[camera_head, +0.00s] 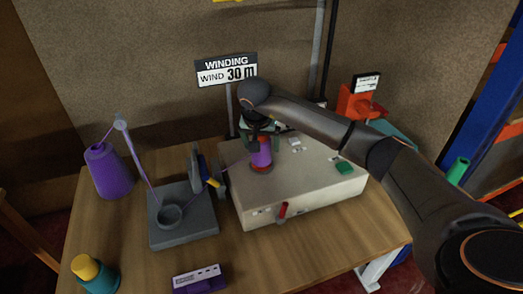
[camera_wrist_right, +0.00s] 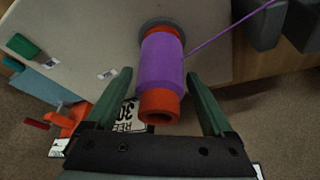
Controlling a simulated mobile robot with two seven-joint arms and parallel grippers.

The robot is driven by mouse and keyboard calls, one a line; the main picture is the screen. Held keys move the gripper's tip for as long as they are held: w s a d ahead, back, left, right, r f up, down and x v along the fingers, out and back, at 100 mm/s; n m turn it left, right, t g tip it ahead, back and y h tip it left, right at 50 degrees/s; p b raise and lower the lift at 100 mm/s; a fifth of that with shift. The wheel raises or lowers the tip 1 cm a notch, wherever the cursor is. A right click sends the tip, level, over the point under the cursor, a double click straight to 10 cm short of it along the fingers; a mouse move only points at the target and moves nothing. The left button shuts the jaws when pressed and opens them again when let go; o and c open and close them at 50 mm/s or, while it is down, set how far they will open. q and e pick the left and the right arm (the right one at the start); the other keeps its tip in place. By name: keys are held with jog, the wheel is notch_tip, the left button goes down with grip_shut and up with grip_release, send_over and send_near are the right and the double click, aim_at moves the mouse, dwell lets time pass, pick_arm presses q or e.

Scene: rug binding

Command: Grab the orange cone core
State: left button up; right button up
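The orange cone core (camera_head: 262,168) stands upright on the cream winding machine (camera_head: 310,190), with purple yarn wound around its middle. In the right wrist view the core's hollow orange end (camera_wrist_right: 160,106) faces the camera, and its far end meets a dark round base. My right gripper (camera_head: 262,133) is above the core, pointing down at it. In the right wrist view its green fingers are apart, one on each side of the core, with visible gaps. My left gripper is not in view.
A purple yarn strand runs left from the core to a grey guide stand (camera_head: 184,228). A purple cone (camera_head: 107,171) stands at the table's left. A red-orange device (camera_head: 360,102) is at back right.

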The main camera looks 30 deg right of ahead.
grip_shut()
dwell(0.5)
